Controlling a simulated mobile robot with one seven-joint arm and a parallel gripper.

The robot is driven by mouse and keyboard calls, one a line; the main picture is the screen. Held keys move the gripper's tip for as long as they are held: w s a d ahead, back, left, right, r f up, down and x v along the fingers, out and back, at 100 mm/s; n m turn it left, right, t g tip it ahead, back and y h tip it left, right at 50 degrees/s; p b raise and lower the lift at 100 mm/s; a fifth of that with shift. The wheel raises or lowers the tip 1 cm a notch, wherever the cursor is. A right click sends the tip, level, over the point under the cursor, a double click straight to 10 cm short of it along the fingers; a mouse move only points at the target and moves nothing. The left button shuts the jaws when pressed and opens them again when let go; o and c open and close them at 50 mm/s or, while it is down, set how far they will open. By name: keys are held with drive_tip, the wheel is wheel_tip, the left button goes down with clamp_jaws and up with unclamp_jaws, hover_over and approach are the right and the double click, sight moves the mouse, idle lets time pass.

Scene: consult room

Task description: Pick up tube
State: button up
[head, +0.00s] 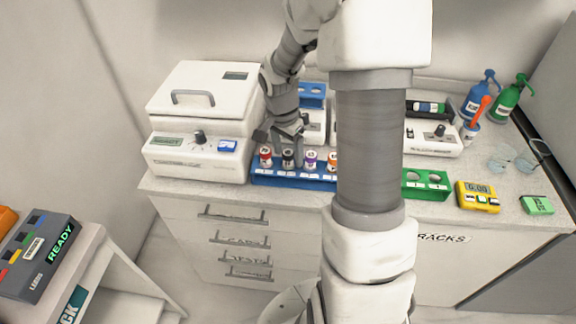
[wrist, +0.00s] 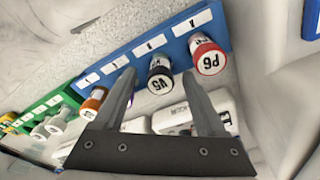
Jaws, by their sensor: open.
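A blue rack (head: 296,180) on the counter holds several upright tubes in a row. They include a red-capped tube (head: 265,157), a black-capped tube (head: 288,159), a purple-capped tube (head: 310,159) and an orange-capped tube (head: 333,160). In the wrist view, the red-capped tube reads P6 (wrist: 208,57) and the black-capped one reads V5 (wrist: 160,82). My gripper (wrist: 158,75) is open and empty, with the black cap showing between its fingers and the red cap outside the right finger. In the head view, my gripper hangs just above the red and black caps. The purple cap is mostly hidden in the wrist view.
A white lidded machine (head: 200,110) stands left of the rack. A green rack (head: 427,184), a yellow timer (head: 478,197) and a small green device (head: 537,205) lie to the right. Blue (head: 480,98) and green (head: 508,100) bottles stand at the back right. My arm hides the counter's middle.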

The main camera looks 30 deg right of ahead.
drive_tip(key=shift+f, duration=0.25)
clamp_jaws()
idle(0.3)
